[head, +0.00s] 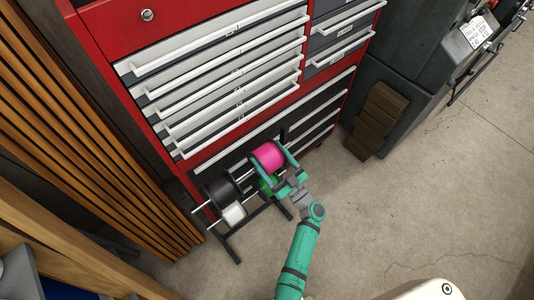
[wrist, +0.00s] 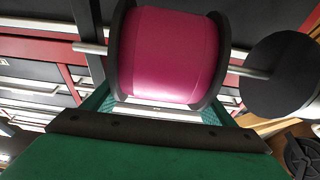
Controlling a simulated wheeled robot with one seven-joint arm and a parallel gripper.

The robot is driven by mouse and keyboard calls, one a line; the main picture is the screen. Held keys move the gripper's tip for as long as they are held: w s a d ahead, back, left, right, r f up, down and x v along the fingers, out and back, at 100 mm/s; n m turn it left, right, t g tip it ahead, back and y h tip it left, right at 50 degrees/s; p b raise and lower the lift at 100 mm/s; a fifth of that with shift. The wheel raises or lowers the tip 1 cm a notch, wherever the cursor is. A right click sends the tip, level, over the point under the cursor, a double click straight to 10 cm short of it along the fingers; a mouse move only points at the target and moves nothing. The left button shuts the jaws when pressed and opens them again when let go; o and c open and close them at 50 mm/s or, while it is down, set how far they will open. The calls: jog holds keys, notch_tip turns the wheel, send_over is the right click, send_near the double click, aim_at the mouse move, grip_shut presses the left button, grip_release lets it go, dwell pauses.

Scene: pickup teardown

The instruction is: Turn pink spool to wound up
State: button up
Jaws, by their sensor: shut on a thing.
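The pink spool (head: 267,157) sits on the upper rod of a dark spool rack in front of the red tool chest. It fills the upper middle of the wrist view (wrist: 168,55), with dark flanges at both ends and a metal rod through it. My gripper (head: 272,167) is at the spool, its green fingers on either side. In the wrist view, the fingers (wrist: 165,108) reach up to the two flanges and the gripper is shut on the spool. The fingertips are hidden behind the spool there.
A black spool (head: 221,193), a white spool (head: 234,213) and a green spool (head: 267,185) share the rack (head: 262,212). The red tool chest (head: 196,172) stands close behind. Wooden slats (head: 95,130) are at left; brown blocks (head: 375,121) are at right. Open floor (head: 420,210) lies to the right.

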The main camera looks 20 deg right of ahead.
jog(key=t, duration=0.1)
jog(key=s+t, duration=0.1)
jog(key=t, duration=0.1)
jog(key=f+t+y, duration=0.1)
jog(key=shift+s+d, duration=0.15)
jog(key=shift+d, duration=0.1)
jog(key=shift+s+f+t+y, duration=0.2)
jog(key=shift+t+y, duration=0.3)
jog(key=shift+t, duration=0.2)
jog(key=o, duration=1)
jog(key=shift+o, duration=0.2)
jog(key=shift+s, duration=0.1)
jog(key=v, duration=0.7)
jog(key=shift+f, duration=0.25)
